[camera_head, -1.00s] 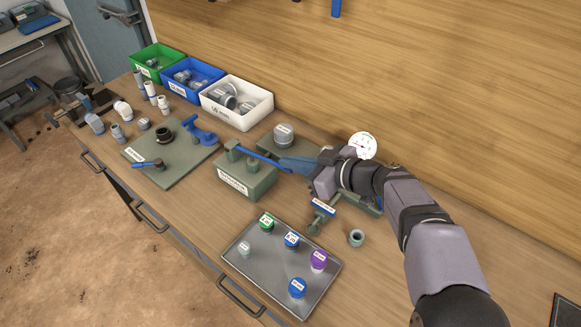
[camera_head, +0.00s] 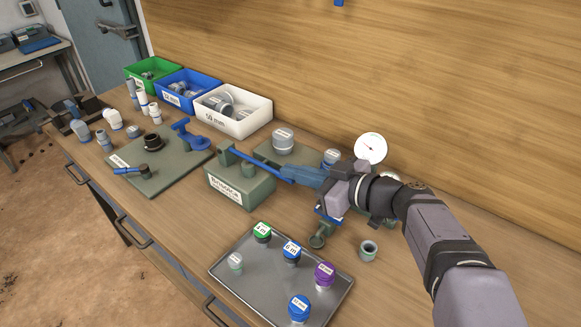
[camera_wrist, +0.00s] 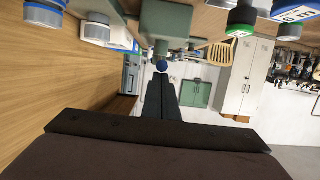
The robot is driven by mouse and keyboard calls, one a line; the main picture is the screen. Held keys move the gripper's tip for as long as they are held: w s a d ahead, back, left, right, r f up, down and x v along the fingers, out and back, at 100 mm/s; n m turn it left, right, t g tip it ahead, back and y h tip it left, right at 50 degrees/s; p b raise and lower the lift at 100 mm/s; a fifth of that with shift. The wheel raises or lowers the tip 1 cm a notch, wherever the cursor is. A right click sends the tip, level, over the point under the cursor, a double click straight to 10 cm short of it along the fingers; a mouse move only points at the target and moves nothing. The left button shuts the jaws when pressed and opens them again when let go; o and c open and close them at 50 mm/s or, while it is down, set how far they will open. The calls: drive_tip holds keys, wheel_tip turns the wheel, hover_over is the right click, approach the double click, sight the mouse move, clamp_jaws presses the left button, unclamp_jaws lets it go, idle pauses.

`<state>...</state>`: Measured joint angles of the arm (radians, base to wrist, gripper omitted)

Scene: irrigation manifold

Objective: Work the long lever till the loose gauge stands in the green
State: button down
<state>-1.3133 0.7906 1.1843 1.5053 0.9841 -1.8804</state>
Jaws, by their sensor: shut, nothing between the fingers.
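The long blue lever (camera_head: 259,160) runs from a post on the green-grey pump block (camera_head: 238,188) toward my gripper. My gripper (camera_head: 290,173) is shut, its fingers at the lever's free end with nothing between them. In the wrist view the closed dark fingers (camera_wrist: 161,98) point at the lever's round blue end (camera_wrist: 162,66); whether they touch cannot be told. A white round gauge (camera_head: 370,149) stands behind my wrist, its dial facing the camera. It has a dark needle, but the coloured zones are too small to read.
A grey tray (camera_head: 226,270) with several coloured-top caps lies in front. A green-grey board (camera_head: 160,175) with blue-handled fittings is left. Green (camera_head: 134,76), blue (camera_head: 163,91) and white (camera_head: 212,118) bins line the wall. A small open fitting (camera_head: 368,250) stands right of the tray.

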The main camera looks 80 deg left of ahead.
drive_tip(key=shift+w+d+f+g+y+b, duration=0.1)
drive_tip(key=shift+f+g+y+b, duration=0.2)
drive_tip(key=shift+f+b, duration=1.45)
drive_tip(key=shift+d+g+y+b, duration=0.1)
drive_tip(key=shift+g+y+b, duration=0.2)
drive_tip(key=shift+b, duration=3.1)
drive_tip(key=shift+f, duration=0.1)
drive_tip(key=w+d+r+b, duration=0.2)
drive_tip(key=w+d+r, duration=0.5)
drive_tip(key=shift+r, duration=0.1)
drive_tip(key=shift+w, duration=0.1)
